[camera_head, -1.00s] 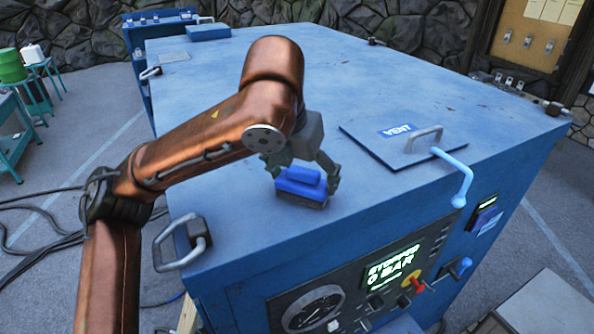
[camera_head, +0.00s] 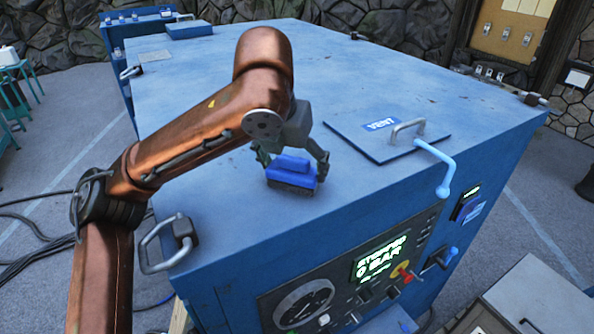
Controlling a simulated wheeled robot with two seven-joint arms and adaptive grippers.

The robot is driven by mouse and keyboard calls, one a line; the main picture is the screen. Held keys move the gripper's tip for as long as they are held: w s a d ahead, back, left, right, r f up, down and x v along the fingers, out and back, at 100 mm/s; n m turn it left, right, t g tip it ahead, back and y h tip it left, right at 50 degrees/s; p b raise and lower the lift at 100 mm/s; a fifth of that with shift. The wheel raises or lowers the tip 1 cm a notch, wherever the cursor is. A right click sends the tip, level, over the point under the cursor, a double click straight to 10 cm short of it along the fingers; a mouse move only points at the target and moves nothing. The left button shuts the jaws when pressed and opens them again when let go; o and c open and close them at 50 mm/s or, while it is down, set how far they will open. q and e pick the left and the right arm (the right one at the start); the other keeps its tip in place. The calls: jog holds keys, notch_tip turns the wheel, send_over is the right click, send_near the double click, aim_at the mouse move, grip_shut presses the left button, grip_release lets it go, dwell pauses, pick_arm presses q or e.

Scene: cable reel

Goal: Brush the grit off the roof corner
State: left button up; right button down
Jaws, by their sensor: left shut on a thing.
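My left gripper (camera_head: 291,158) comes in from the left and is shut on a blue brush (camera_head: 291,169) with dark bristles. The brush sits bristles down at the roof of the blue machine (camera_head: 235,95), near its front edge; it looks in contact with the roof. Small dark specks are scattered on the roof, but I cannot tell which are grit and which are wear. My right gripper is not in view.
A vent hatch (camera_head: 365,137) with a grey handle and a light-blue lever (camera_head: 446,178) lies right of the brush. A grab handle (camera_head: 165,246) stands at the near left corner. The front panel has a gauge (camera_head: 303,303) and lit display (camera_head: 381,258). The roof's middle is clear.

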pick_arm(q)
jog(key=shift+w+a, duration=0.35)
jog(key=shift+w, duration=0.45)
jog(key=shift+w+a, duration=0.55)
jog(key=shift+w, duration=0.1)
jog(key=shift+w+a+f, duration=0.15)
jog(key=shift+w+a, duration=0.3)
jog(key=shift+w, duration=0.25)
jog(key=shift+w+a, duration=0.7)
jog(key=shift+w, duration=0.35)
jog(key=shift+w+a+r, duration=0.1)
jog(key=shift+w+a, duration=0.6)
jog(key=shift+w, duration=0.3)
jog(key=shift+w+a+r, duration=0.1)
jog(key=shift+w+a, duration=0.55)
jog(key=shift+w, duration=0.35)
